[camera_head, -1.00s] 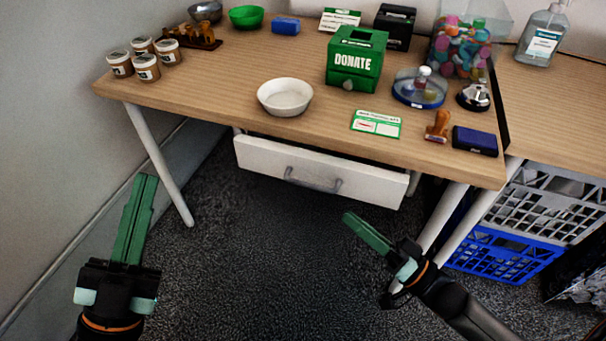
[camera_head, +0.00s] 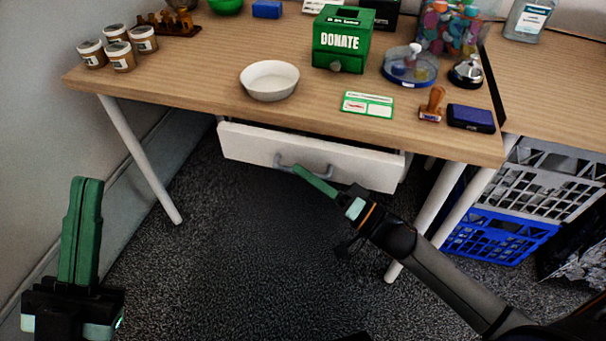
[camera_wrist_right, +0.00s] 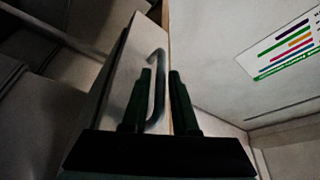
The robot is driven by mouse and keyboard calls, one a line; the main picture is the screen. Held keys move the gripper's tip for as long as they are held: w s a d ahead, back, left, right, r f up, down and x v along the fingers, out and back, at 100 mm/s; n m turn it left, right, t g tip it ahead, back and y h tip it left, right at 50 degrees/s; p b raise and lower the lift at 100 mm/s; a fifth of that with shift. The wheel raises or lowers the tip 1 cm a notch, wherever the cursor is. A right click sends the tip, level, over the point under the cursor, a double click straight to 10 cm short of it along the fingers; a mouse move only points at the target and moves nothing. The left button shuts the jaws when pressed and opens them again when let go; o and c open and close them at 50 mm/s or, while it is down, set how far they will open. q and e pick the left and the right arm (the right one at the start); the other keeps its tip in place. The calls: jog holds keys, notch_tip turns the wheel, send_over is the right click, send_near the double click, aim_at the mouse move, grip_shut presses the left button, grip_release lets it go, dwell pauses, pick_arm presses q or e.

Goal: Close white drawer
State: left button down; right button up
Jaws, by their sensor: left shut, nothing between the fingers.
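The white drawer (camera_head: 250,148) under the wooden desk stands pulled out, its front forward of the frame and a dark gap above it. Its grey curved handle (camera_head: 287,162) is on the front; the handle also shows in the right wrist view (camera_wrist_right: 158,72). My right gripper (camera_head: 297,170) is at the handle. In the right wrist view its two dark fingers (camera_wrist_right: 162,75) are apart, with the handle showing between them; I cannot tell whether they touch it. My left gripper (camera_head: 87,182) is shut and empty at the lower left, away from the drawer.
The desk (camera_head: 200,85) holds a white bowl (camera_head: 269,82), a green donation box (camera_head: 342,40), a stamp (camera_head: 432,104) and several jars (camera_head: 118,50). Desk legs (camera_head: 142,162) stand both sides of the drawer. White and blue crates (camera_head: 497,238) stand at right. Carpet in front is clear.

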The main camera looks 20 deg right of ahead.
jog(key=shift+w+a+r, duration=0.1)
jog(key=shift+w+a, duration=0.2)
jog(key=shift+w, duration=0.1)
grip_shut()
dwell(1.3)
